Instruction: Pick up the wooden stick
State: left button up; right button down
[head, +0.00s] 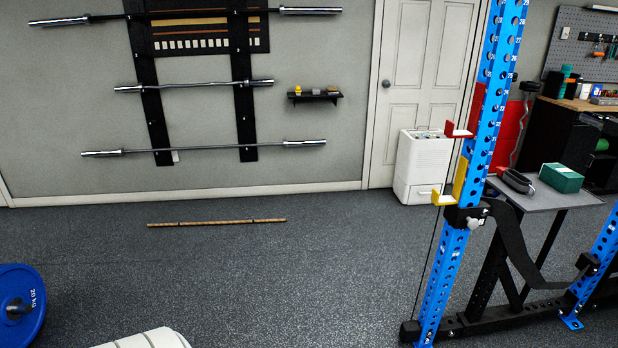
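The wooden stick (216,223) is a thin, light brown rod with dark marks along it. It lies flat on the dark speckled floor, left of the middle of the head view and a short way out from the back wall. Nothing touches or covers it. Neither of my grippers shows in the head view.
A blue weight plate (30,305) stands at the lower left. A blue rack upright (447,262) with a black base rises on the right, near a grey table (545,200). A white appliance (422,165) stands by the door. The floor around the stick is clear.

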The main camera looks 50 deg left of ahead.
aim_at(252, 221)
jog(key=j+u, duration=0.1)
jog(key=u, duration=0.6)
jog(key=i+j+u, duration=0.1)
jog(key=u, duration=0.25)
jog(key=i+j+u, duration=0.6)
jog(key=i+u, duration=0.15)
jog(key=i, duration=0.2)
jog(key=i+j+u, duration=0.1)
jog(key=i+u, duration=0.3)
jog(key=i, duration=0.1)
